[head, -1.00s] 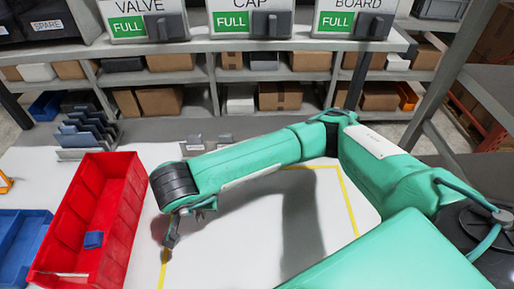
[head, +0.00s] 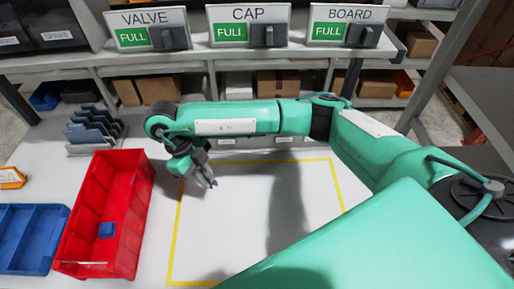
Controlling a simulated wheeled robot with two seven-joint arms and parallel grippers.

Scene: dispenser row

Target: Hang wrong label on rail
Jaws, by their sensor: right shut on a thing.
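My right gripper (head: 207,180) hangs at the end of the green arm, above the yellow-outlined area's left back corner. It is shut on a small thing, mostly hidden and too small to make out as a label. My left gripper is not in view. At the back, three boards read VALVE (head: 146,18), CAP (head: 268,13) and BOARD (head: 350,14), each with a green FULL label: valve label (head: 132,37), cap label (head: 230,33), board label (head: 328,32). A grey rail-like shelf edge (head: 240,55) runs below them. I cannot tell which rail is the task's.
A red bin (head: 78,218) with a small blue piece (head: 106,230) stands left of the yellow outline (head: 175,235). A blue tray (head: 32,211) lies farther left. A grey slotted rack (head: 93,149) stands behind the bin. The white table inside the outline is clear.

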